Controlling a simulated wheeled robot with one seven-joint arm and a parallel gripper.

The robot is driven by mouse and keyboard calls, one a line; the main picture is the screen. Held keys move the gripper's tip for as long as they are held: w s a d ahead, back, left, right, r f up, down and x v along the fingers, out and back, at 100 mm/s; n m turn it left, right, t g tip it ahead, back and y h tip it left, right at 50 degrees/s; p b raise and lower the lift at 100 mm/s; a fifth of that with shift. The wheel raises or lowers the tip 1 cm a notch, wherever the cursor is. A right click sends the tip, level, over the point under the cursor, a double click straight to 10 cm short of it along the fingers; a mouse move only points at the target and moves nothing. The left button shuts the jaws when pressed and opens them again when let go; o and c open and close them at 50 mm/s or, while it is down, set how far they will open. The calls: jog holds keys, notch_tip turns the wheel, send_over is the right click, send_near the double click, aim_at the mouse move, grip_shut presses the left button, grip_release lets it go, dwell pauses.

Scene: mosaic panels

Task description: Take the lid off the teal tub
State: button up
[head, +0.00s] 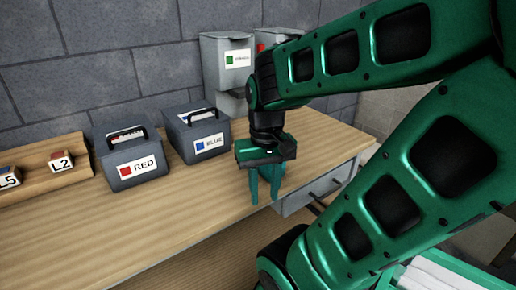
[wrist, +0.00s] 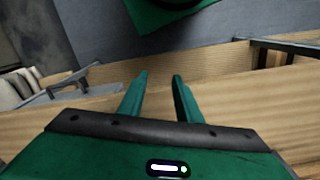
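I cannot make out a teal tub or its lid for certain in either view. My gripper (head: 266,184) is teal-green and points down over the front right part of the wooden bench (head: 190,220). In the wrist view its two fingers (wrist: 159,76) stand apart with nothing between them. A teal-edged shape with white parts (head: 440,272) shows at the bottom right of the head view, partly behind my arm. I cannot tell what it is.
A grey box labelled RED (head: 139,176) and one labelled BLUE (head: 206,148) stand left of my gripper. Grey bins, one with a green label (head: 237,57), are behind. A wooden rack (head: 35,178) is at left. A drawer (head: 318,188) is under the bench. The front left bench is clear.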

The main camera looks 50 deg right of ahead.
jog(key=shift+o, duration=1.4)
jog(key=shift+d+r+m, duration=0.3)
jog(key=shift+r, duration=0.3)
jog(key=shift+d+r+m, duration=0.3)
jog(key=shift+r, duration=0.3)
jog(key=w+d+r+m, duration=1.2)
jog(key=d+m, duration=0.1)
jog(key=d, duration=0.2)
jog(key=shift+w+a+f, duration=0.1)
jog(key=shift+w+f, duration=0.05)
jog(key=shift+f, duration=2.55)
jog(key=shift+w+a+f, duration=0.1)
jog(key=shift+f, duration=2.55)
grip_shut()
